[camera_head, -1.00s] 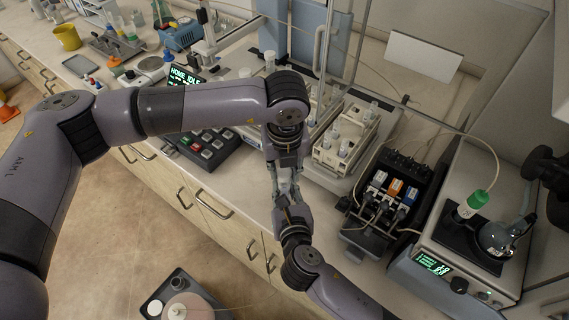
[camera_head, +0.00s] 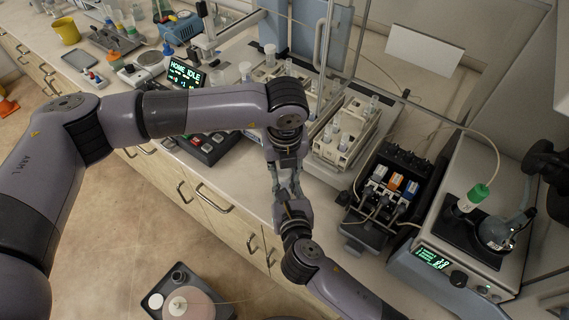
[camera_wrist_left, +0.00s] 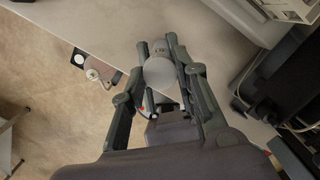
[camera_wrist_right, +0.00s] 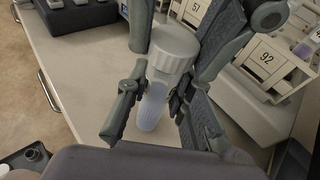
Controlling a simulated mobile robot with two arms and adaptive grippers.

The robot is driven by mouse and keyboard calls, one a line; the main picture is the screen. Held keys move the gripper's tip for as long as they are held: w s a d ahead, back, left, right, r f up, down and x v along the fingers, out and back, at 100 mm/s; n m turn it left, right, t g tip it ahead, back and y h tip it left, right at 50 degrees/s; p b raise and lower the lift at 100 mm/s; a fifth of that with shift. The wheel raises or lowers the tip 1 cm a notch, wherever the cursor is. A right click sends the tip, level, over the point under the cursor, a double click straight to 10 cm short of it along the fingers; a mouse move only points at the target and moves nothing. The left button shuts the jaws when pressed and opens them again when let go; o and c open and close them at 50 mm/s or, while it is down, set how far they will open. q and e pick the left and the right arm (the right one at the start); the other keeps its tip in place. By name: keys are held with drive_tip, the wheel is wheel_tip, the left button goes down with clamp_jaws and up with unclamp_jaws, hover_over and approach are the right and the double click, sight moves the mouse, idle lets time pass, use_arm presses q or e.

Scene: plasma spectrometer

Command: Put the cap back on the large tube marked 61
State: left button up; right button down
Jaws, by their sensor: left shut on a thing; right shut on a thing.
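My right gripper (camera_wrist_right: 153,92) is shut on the upper part of a large translucent bluish tube (camera_wrist_right: 151,108), just under its cap. A ribbed whitish cap (camera_wrist_right: 174,48) sits at the tube's mouth, in line with it; I cannot tell whether it is fully seated. My left gripper (camera_wrist_left: 166,62) is shut on this cap, which shows as a pale round top (camera_wrist_left: 160,74) between its fingers. In the head view the left gripper (camera_head: 287,178) and right gripper (camera_head: 288,192) meet over the bench's front edge, hiding most of the tube. The number 61 is not readable.
White tube racks (camera_head: 344,138) stand on the bench behind the grippers. A black pump unit (camera_head: 388,190) is to their right, and a keypad (camera_head: 208,146) to their left. The bench front (camera_head: 232,192) is clear. A black tray (camera_head: 187,296) shows low in front.

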use_arm(q)
drive_tip(key=shift+a+f, duration=0.15)
drive_tip(key=shift+f, duration=0.85)
drive_tip(key=shift+c, duration=0.5)
drive_tip(key=shift+o, duration=0.2)
drive_tip(key=shift+r+y, duration=0.35)
drive_tip(key=shift+y, duration=0.25)
drive_tip(key=shift+c, duration=0.6)
drive_tip(key=shift+s+a+r+h, duration=0.1)
drive_tip(key=shift+r+h, duration=0.15)
drive_tip(key=shift+h, duration=0.15)
drive_tip(key=shift+d+r, duration=0.1)
drive_tip(key=shift+d, duration=0.1)
drive_tip(key=shift+f, duration=0.5)
drive_tip(key=shift+o, duration=1.2)
drive_tip(key=shift+d+f, duration=0.1)
drive_tip(key=shift+f, duration=0.1)
